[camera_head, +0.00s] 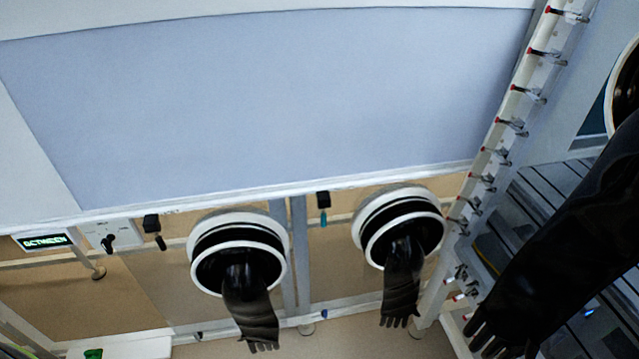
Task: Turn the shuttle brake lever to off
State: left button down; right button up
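No lever in view is clearly marked as the shuttle brake lever. A white plate with a black knob or small lever (107,242) is at the lower left; its setting cannot be read. Right of it, a black block (152,222) has a short dark handle hanging from it. A similar black block (323,199) with a teal handle hangs between the two glove ports. Neither of my grippers is in view.
Two round glove ports (238,245) (403,222) have black gloves hanging out. A large black glove (560,235) hangs at right. A white slanted post (512,115) carries several red-tipped fittings.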

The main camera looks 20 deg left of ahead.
aim_at(160, 241)
jog(key=i+j+u, duration=0.1)
jog(key=i+u, duration=0.15)
jog(key=u, duration=1.55)
